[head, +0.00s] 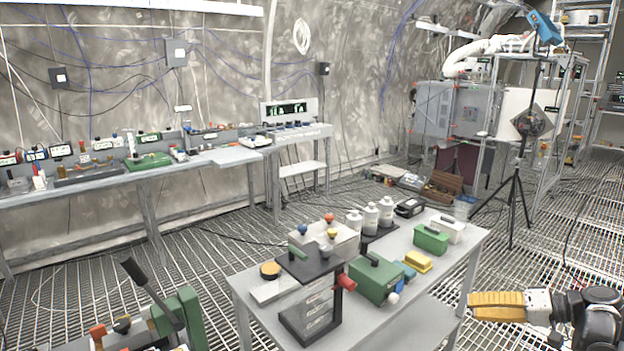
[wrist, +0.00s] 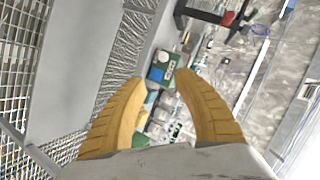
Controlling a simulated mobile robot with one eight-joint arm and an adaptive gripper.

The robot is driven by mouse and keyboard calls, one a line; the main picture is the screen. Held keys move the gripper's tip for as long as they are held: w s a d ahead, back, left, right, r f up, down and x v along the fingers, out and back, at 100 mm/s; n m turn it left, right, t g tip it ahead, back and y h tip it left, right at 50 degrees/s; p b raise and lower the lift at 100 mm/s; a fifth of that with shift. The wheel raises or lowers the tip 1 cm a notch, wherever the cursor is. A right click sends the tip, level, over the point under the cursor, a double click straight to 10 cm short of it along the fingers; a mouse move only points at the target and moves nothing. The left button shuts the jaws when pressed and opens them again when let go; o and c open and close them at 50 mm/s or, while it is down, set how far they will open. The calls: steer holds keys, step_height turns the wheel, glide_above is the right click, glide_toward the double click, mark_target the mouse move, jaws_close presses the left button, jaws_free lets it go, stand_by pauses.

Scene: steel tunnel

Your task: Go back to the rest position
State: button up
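My gripper (head: 472,305) shows in the head view at the lower right, with yellow ribbed fingers pointing left. It is beside the right end of the grey table (head: 425,325), apart from it. In the wrist view, the two yellow fingers of my gripper (wrist: 163,81) curve towards each other with a clear gap between the tips. The gripper is open, and nothing is held in it. Beyond the gap, a green case (wrist: 163,68) and other small items lie at a distance.
The table carries a green box (head: 375,279), a yellow box (head: 418,261), white bottles (head: 371,217) and a dark stand (head: 308,295). A workbench (head: 150,180) runs along the wall. A black tripod (head: 515,190) stands behind my gripper. Grating floor (head: 560,235) lies open at the right.

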steer(key=s+a+r+g+h, duration=0.1)
steer(key=s+a+r+h, duration=0.25)
steer(key=a, duration=0.45)
steer(key=s+a+r+g+h, duration=0.15)
steer(key=a+r, duration=0.25)
steer(key=a, duration=0.4)
steer(key=s+a+t+h, duration=0.1)
steer(key=s+a+h, duration=0.2)
steer(key=s, duration=0.6)
steer(key=s+a+n+t+h, duration=0.1)
steer(key=s+a+h, duration=0.2)
steer(key=s, duration=0.6)
steer(key=shift+s+a, duration=0.2)
steer(key=shift+s, duration=0.05)
